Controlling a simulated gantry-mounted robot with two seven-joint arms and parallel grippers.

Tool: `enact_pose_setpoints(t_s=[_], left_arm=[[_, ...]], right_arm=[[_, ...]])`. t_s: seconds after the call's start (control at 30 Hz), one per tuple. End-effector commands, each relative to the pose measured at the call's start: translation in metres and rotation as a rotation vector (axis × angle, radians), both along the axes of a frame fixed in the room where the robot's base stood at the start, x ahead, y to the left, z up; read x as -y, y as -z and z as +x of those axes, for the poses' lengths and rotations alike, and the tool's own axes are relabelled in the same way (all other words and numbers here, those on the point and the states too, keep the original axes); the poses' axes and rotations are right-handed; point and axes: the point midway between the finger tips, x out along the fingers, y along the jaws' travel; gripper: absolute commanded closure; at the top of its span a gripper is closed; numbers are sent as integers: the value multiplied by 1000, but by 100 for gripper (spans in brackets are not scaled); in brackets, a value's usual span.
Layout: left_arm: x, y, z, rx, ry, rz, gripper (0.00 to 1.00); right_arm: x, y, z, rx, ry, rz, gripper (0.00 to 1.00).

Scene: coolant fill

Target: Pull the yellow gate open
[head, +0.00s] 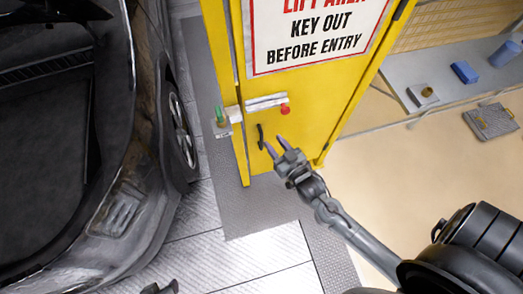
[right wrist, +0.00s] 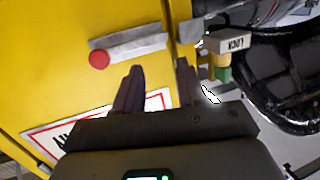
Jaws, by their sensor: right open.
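The yellow gate (head: 310,100) stands shut beside the car, with a metal latch bar (head: 265,102) and red knob (head: 285,110) across it. A black handle (head: 261,137) sits on the gate below the bar. My right gripper (head: 275,144) is open, its fingertips just right of and below the handle; whether they touch it cannot be told. In the right wrist view, the open fingers (right wrist: 158,75) point at the gate (right wrist: 60,60) below the bar (right wrist: 130,45); the handle does not show there. A dark tip of my left gripper (head: 160,288) shows at the bottom edge; its jaws are unclear.
A lock box (head: 222,120) with a green part is on the post left of the gate; it also shows in the right wrist view (right wrist: 228,42). A dark car (head: 130,190) stands at left. A grey bench (head: 400,85) holds blue items at right. Floor below is clear.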

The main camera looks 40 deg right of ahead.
Motion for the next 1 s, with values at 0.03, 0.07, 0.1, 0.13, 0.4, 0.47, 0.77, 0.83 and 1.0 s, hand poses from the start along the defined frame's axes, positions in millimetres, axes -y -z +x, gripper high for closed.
enact_pose_setpoints(t_s=[0.03, 0.07, 0.1, 0.13, 0.4, 0.47, 0.77, 0.83, 1.0], left_arm=[[0, 39, 0, 1, -1, -1, 57], [0, 49, 0, 2, -1, -2, 57], [0, 64, 0, 2, -1, -2, 57], [0, 75, 0, 3, -1, -2, 57], [-1, 166, 0, 3, 1, 2, 57], [-1, 182, 0, 3, 3, 4, 57], [-3, 227, 0, 2, 9, 12, 57], [-3, 231, 0, 3, 9, 12, 57], [-3, 234, 0, 3, 8, 12, 57]], right_arm=[[5, 42, 3, 27, 9, -7, 60], [7, 54, 4, 44, 15, -11, 60], [10, 70, 6, 62, 20, -16, 60], [12, 83, 7, 73, 24, -20, 60], [27, 190, 18, 96, 55, -44, 60], [28, 207, 21, 95, 58, -45, 60], [29, 241, 33, 119, 61, -45, 60], [29, 243, 35, 121, 61, -45, 60], [31, 243, 47, 125, 61, -44, 60]])
